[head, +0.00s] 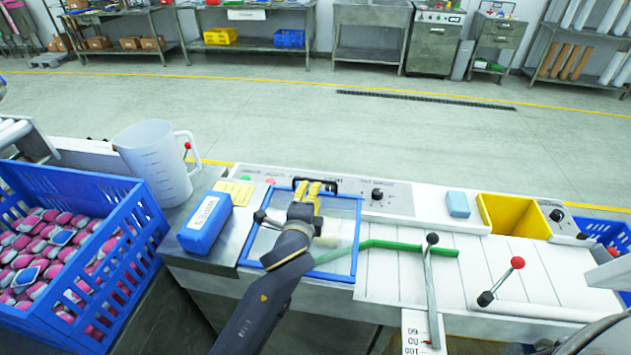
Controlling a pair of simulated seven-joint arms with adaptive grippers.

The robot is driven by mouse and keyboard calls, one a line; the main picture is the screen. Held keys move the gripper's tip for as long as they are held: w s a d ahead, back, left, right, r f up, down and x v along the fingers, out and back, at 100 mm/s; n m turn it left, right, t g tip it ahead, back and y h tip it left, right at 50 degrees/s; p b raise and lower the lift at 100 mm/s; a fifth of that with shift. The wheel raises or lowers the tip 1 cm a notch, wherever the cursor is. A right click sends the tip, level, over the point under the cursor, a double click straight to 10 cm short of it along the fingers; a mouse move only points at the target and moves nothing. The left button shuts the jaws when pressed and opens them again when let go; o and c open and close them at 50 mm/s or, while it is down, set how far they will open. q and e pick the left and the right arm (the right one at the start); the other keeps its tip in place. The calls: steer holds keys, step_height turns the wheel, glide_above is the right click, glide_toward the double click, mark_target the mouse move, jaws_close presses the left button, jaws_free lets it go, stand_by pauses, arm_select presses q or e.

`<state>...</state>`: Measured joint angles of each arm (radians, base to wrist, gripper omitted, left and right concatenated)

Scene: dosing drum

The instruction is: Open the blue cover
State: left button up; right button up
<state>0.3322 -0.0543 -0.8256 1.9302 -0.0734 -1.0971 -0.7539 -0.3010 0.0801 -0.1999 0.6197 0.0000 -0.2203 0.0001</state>
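The blue cover (357,235) is a clear panel in a blue frame, lying flat over an opening at the left of the white machine. A black handle (328,185) is at its far edge. My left gripper (308,186) has yellow fingers and reaches across the cover, with its fingertips at the left part of this handle. The fingers are close together and overlap the handle in the picture; I cannot tell whether they grip it. My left arm hides part of the cover's near left side. My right gripper is out of view; only dark arm parts show at the lower right.
A blue labelled box (205,224), a clear measuring jug (157,160) and a blue crate (88,190) of pink packs stand left of the cover. A green bar (400,245), a black-knobbed lever (431,290) and a red-knobbed lever (507,276) are to its right.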

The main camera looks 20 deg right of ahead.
mark_target(316, 180)
arm_select(q)
steer(key=shift+x, duration=3.45)
jaws_close()
